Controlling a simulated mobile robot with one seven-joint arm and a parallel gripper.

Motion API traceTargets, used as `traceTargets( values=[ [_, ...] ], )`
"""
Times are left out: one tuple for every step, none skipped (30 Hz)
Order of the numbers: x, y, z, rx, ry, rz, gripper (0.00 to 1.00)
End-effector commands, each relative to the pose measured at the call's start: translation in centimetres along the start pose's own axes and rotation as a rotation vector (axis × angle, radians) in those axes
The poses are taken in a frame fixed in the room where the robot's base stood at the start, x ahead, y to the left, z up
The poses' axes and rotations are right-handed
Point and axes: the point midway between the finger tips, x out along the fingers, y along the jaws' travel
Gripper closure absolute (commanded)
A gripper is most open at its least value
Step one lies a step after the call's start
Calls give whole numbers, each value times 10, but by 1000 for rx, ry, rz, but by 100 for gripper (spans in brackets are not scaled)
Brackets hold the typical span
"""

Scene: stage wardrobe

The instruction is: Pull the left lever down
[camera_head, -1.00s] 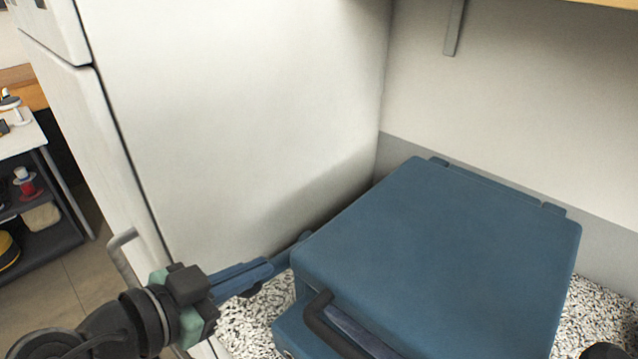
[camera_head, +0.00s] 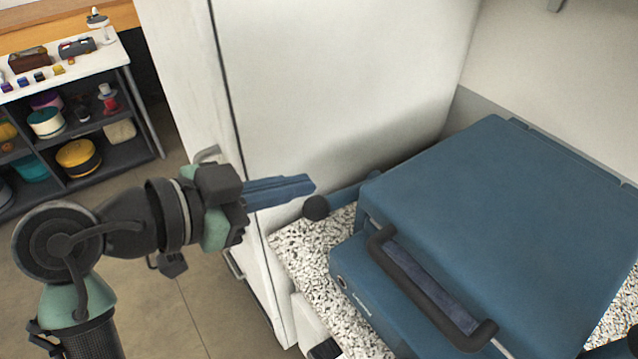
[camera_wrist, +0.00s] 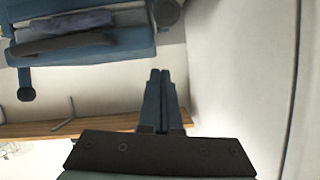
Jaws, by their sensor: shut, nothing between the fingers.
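The left lever is a blue arm with a black knob (camera_head: 316,207). It sticks out from the left side of the blue press (camera_head: 500,215), beside the white cabinet. My gripper (camera_head: 312,184) is shut and empty, its blue fingers pointing right, with the tips just above the knob in the head view. Whether they touch it I cannot tell. In the wrist view the shut fingers (camera_wrist: 160,75) point toward a dark round knob (camera_wrist: 167,12) next to the press (camera_wrist: 85,50), with a visible gap between.
A black handle (camera_head: 425,290) runs along the press's front. Another black knob (camera_wrist: 26,94) is on its other side. The tall white cabinet (camera_head: 340,80) stands close behind my gripper. A shelf (camera_head: 75,125) with spools is at the far left, with open floor before it.

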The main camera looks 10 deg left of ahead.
Motion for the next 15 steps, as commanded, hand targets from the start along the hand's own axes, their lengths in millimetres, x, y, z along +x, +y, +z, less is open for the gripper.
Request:
traceTargets(
  values=[
    [-9,0,0,3,1,-3,100],
    [-14,0,0,4,0,-2,100],
    [-19,-1,-1,4,0,-3,100],
    [-22,0,-1,3,1,-2,100],
    [-25,0,-1,3,0,-1,100],
    [-28,0,-1,2,0,-1,100],
    [-30,0,-1,1,0,-1,100],
    [-32,0,-2,1,0,-1,100],
    [-33,0,-2,1,0,-1,100],
    [-34,0,-2,1,0,0,100],
    [-34,0,-2,1,0,0,100],
    [-34,0,-2,1,0,1,100],
    [-34,0,-2,1,0,1,100],
    [-34,0,-2,1,0,1,100],
    [-34,0,-2,1,0,1,100]
  ],
)
